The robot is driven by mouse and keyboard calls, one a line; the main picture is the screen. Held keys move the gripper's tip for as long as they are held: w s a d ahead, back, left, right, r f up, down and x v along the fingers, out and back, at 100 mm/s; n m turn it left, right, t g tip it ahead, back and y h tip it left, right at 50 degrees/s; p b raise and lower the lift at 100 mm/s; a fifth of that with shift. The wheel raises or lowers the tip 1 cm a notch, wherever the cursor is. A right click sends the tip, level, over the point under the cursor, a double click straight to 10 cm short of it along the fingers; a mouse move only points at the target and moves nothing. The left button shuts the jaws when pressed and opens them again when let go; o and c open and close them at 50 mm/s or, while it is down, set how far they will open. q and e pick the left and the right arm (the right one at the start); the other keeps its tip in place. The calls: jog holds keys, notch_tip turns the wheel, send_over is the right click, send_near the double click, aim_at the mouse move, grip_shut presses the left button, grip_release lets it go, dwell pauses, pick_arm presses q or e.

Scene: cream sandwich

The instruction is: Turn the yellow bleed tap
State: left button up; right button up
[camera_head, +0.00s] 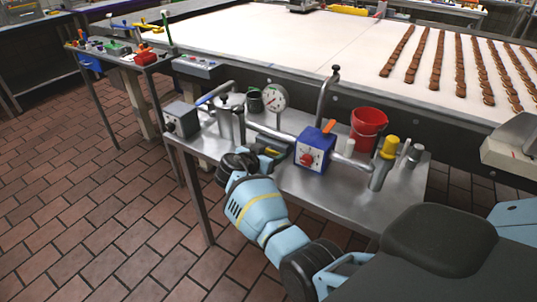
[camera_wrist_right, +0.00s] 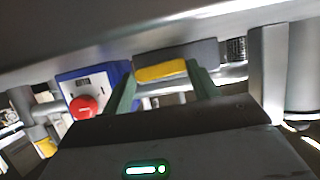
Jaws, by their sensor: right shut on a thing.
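The yellow bleed tap (camera_wrist_right: 160,72) shows in the right wrist view as a short yellow bar between the two dark green fingers of my right gripper (camera_wrist_right: 163,66). In the head view the yellow tap (camera_head: 271,152) is a small patch at the gripper, mostly hidden. My right gripper (camera_head: 268,155) is shut on it, left of the blue box, over the steel side table. The exact angle of the tap is hard to tell. My left gripper is not in view.
A blue box with a red knob (camera_head: 306,160) stands right of the gripper. Farther right are a red bucket (camera_head: 368,125) and a yellow-topped fitting (camera_head: 389,147). A pressure gauge (camera_head: 274,97) and pipes stand behind. The steel table (camera_head: 330,190) has bare room in front.

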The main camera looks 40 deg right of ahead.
jog(key=shift+f+t+b, duration=0.2)
jog(key=shift+t+b, duration=0.1)
jog(key=shift+b, duration=0.3)
jog(key=shift+r, duration=0.15)
jog(key=o, duration=1)
jog(key=shift+a, duration=0.15)
jog(key=v, duration=0.7)
jog(key=shift+s+a+r, duration=0.2)
jog(key=shift+a, duration=0.05)
